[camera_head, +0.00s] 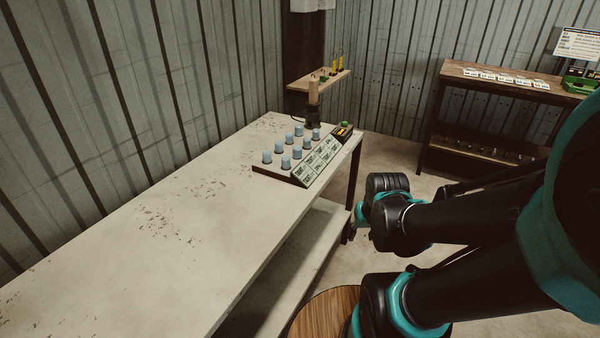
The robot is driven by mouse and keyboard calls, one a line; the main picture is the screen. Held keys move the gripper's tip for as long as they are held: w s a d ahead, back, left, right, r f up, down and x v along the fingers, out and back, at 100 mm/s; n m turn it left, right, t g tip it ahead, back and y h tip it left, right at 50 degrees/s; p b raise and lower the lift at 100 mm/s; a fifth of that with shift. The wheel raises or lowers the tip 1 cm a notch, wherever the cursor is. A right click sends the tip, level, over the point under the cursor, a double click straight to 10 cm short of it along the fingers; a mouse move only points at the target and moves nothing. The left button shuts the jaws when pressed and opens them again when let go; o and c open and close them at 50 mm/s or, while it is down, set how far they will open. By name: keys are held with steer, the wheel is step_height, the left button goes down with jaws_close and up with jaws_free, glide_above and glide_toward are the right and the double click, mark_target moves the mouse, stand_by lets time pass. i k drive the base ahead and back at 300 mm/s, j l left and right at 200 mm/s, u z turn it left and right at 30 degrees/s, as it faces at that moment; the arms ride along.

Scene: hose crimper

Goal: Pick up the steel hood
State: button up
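Several small pale blue-grey cylinders (286,162) stand upright in rows on a rack with a labelled sloping front (318,163), at the far end of the long table. I cannot tell whether any of them is the steel hood; nothing else in view is clearly it. A small dark part at the end of my arm, seemingly my gripper (348,233), is beside the table's right edge, apart from the rack. It is small and partly hidden by the wrist, so its fingers cannot be made out.
The long pale table (150,245) is bare in front of the rack. A small wooden shelf (318,80) with upright tools is behind it. A wooden bench (500,78) with cards and green bins stands back right. A round wooden top (325,312) is at the bottom.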

mark_target(312, 121)
steer(key=i+l, duration=0.3)
steer(key=l, duration=0.15)
steer(key=i+l, duration=0.35)
steer(key=l, duration=0.15)
steer(key=i+l, duration=0.3)
steer(key=l, duration=0.15)
steer(key=i+l, duration=0.3)
steer(key=l, duration=0.15)
steer(key=i+l+u, duration=0.1)
steer(key=i+l, duration=0.25)
steer(key=l, duration=0.15)
